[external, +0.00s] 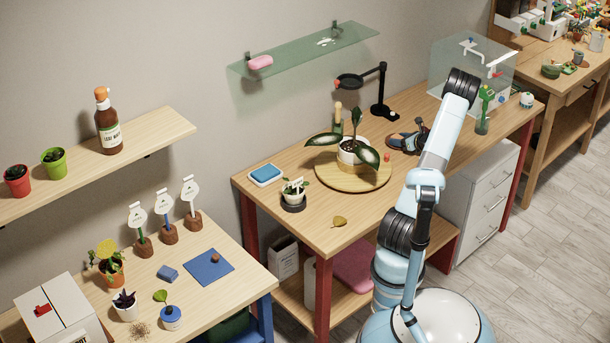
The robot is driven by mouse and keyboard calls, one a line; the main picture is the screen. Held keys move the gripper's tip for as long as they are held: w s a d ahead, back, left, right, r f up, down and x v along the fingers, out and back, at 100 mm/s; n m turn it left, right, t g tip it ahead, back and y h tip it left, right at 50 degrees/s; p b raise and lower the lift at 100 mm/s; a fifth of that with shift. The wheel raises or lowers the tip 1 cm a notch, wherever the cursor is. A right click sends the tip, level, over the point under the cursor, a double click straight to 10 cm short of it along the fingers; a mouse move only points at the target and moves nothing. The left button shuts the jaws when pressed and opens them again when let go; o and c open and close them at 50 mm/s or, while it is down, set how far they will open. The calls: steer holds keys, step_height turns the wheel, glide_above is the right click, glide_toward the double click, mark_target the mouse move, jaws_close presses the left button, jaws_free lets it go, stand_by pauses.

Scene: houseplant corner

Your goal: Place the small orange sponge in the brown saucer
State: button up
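My arm rises from the front of the middle table and covers part of it. A dark shape (405,142) with blue and orange bits lies left of my upper arm, over the table. It may be my gripper, but its fingers and anything between them cannot be made out. A small orange-red object (387,157) shows at the right edge of the round wooden board; I cannot tell if it is the sponge. I cannot tell which is the brown saucer.
The round wooden board (335,182) carries a large-leafed potted plant (350,150). A blue-and-white block (266,174) and a dry leaf (339,221) lie on the table. A glass shelf (300,50) with a pink sponge (260,62) hangs above. A clear box (445,62) stands at the back right.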

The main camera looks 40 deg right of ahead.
steer(key=shift+r, duration=0.15)
steer(key=v, duration=1.2)
steer(key=w+a+r+n+g+y, duration=0.25)
steer(key=a+r+n, duration=0.25)
steer(key=a, duration=0.5)
steer(key=w+a+r+n+g+y, duration=0.1)
steer(key=w+a+r+n+g, duration=0.2)
steer(key=a+n, duration=0.5)
steer(key=w+a+r+n+g+y, duration=0.1)
steer(key=w+a+r+n+y, duration=0.15)
steer(key=a+r, duration=0.7)
steer(key=s+a+n+g+h, duration=0.1)
steer(key=s+a+n, duration=0.15)
steer(key=a, duration=0.25)
steer(key=s+a+r+n+g, duration=0.1)
steer(key=s+a+n, duration=0.1)
steer(key=a+n, duration=0.3)
steer(key=s+a+n+g+h, duration=0.1)
steer(key=s+a+n, duration=0.1)
steer(key=a, duration=0.4)
steer(key=s+a+r+n+h, duration=0.2)
steer(key=s+a+n, duration=0.1)
steer(key=s+n, duration=0.2)
steer(key=s+a+r+n+t+h, duration=0.1)
steer(key=s+a+r+n+h, duration=0.1)
steer(key=s+n, duration=0.4)
steer(key=shift+s+a+r, duration=0.55)
steer(key=shift+a+r, duration=0.05)
steer(key=shift+a, duration=0.15)
steer(key=shift+t, duration=0.25)
